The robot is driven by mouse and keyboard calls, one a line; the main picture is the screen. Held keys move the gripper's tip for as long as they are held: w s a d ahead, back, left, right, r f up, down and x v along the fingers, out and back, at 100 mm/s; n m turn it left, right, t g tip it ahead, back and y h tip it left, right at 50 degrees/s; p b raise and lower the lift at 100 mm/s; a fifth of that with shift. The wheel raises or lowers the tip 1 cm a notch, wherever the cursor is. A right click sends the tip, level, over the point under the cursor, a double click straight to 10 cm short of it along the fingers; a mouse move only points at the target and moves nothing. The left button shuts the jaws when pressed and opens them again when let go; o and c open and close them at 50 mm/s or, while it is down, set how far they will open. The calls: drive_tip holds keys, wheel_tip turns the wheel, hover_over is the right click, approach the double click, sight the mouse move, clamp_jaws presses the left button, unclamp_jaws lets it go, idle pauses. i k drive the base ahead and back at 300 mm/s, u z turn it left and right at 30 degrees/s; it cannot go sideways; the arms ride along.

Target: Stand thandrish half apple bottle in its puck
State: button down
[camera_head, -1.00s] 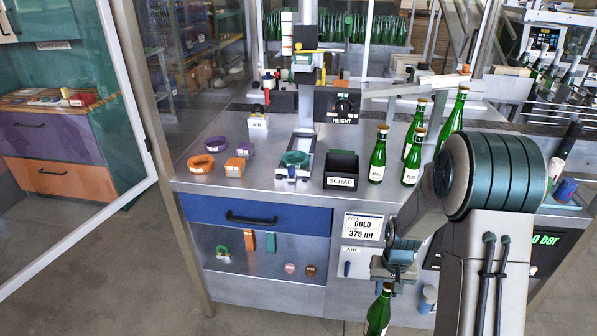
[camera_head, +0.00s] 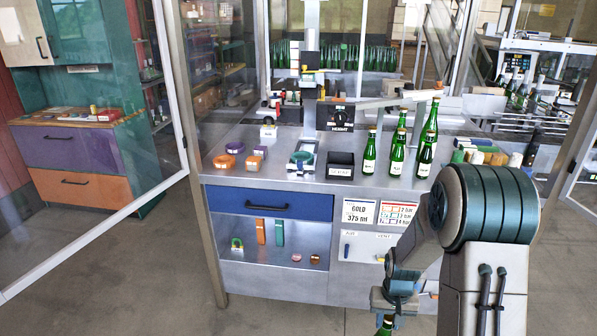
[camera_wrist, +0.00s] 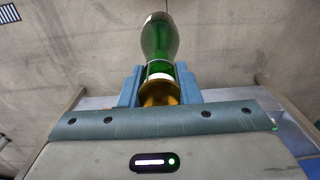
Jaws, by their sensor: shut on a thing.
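My gripper (camera_head: 397,302) is low in front of the bench in the head view, shut on a green bottle (camera_head: 385,328). Only the bottle's upper end shows there, cut by the frame's bottom edge. In the wrist view the bottle (camera_wrist: 160,42) is between the blue fingers (camera_wrist: 160,88), with its gold top nearest the palm. On the bench an orange ring-shaped holder (camera_head: 224,162), a purple one (camera_head: 252,162) and a teal ring (camera_head: 302,157) in the machine's fixture are visible. I cannot tell which is this bottle's puck.
Several green bottles (camera_head: 370,153) stand on the bench (camera_head: 330,185) at right of the black scrap bin (camera_head: 341,163). A blue drawer (camera_head: 268,203) is below. A glass door (camera_head: 95,225) stands open at left. The floor in front is clear.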

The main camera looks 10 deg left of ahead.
sight(302, 158)
drive_tip(key=u, duration=1.15)
drive_tip(key=i, duration=1.85)
drive_tip(key=z, duration=0.85)
